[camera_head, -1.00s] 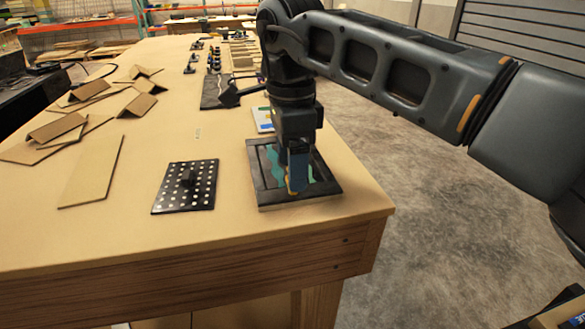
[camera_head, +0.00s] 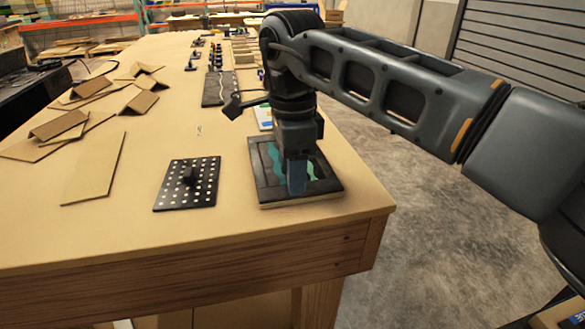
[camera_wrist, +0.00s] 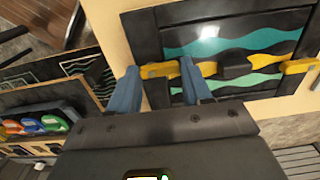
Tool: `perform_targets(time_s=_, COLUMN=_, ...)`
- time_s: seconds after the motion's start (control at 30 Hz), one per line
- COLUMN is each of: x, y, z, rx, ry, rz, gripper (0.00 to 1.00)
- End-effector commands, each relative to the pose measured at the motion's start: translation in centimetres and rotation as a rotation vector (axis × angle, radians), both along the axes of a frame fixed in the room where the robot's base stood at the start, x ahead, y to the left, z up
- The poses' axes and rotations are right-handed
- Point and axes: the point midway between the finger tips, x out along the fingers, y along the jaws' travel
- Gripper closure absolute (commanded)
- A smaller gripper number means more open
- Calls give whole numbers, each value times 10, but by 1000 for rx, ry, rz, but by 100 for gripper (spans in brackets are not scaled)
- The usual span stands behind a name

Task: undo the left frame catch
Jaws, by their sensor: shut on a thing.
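The dark framed panel (camera_head: 330,187) with teal wavy strips lies flat near the table's front right corner. It fills the upper right of the wrist view (camera_wrist: 146,40). A yellow catch (camera_wrist: 160,70) sits at its left side, beside a black block (camera_wrist: 234,66). A second yellow catch (camera_wrist: 298,66) is on the right. My gripper (camera_head: 297,190) points down over the panel. In the wrist view its blue fingers (camera_wrist: 160,68) stand either side of the left yellow catch, shut on it. In the head view the fingers hide the catch.
A black perforated plate (camera_head: 205,185) with a knob lies left of the panel. Cardboard pieces (camera_head: 93,170) cover the table's left side. Coloured oval parts (camera_wrist: 50,122) show at the left of the wrist view. The table's front edge is close to the panel.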

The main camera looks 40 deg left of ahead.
Motion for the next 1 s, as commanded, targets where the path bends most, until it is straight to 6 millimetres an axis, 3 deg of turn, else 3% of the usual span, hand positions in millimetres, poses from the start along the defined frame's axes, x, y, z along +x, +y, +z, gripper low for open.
perform_targets(time_s=0.1, x=0, y=0, z=0, rx=-1, ry=1, rz=0, gripper=82)
perform_targets(time_s=0.47, x=0, y=-1, z=1, rx=-1, ry=2, rz=-63, gripper=82)
perform_targets(time_s=1.0, x=3, y=-4, z=2, rx=-2, ry=-1, rz=-508, gripper=82)
